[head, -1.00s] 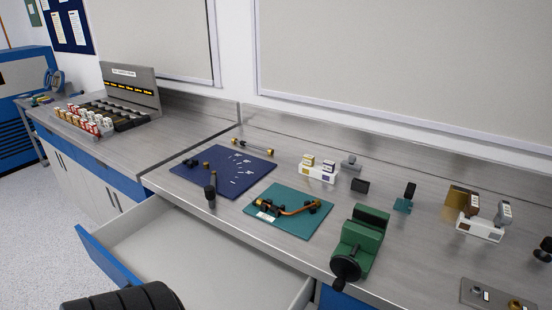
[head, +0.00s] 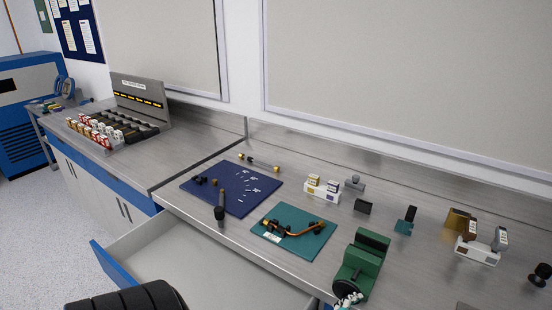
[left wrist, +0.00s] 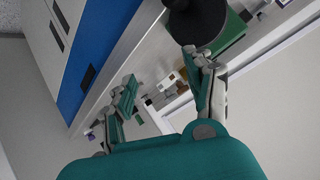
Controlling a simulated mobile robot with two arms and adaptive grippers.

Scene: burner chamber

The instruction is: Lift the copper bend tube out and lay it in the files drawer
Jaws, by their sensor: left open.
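The copper bend tube (head: 308,232) lies on a teal mat (head: 318,251) on the bench, with dark and brass-coloured fittings at its ends. The open drawer (head: 200,269) is below the bench edge, left of and in front of the mat; the part of it in view looks empty. My left gripper (head: 348,300) shows as small pale fingertips at the bottom edge, by the front end of the green vise, right of and nearer than the tube. In the left wrist view my left gripper (left wrist: 165,88) is open and empty. The tube cannot be made out there. My right gripper is not in view.
The green vise (head: 366,255) stands right of the teal mat; its black knob (left wrist: 196,24) is close to my left fingers. A blue mat (head: 250,198) with small parts and a dark upright tool (head: 221,208) lies left. A white block (head: 321,190) is behind.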

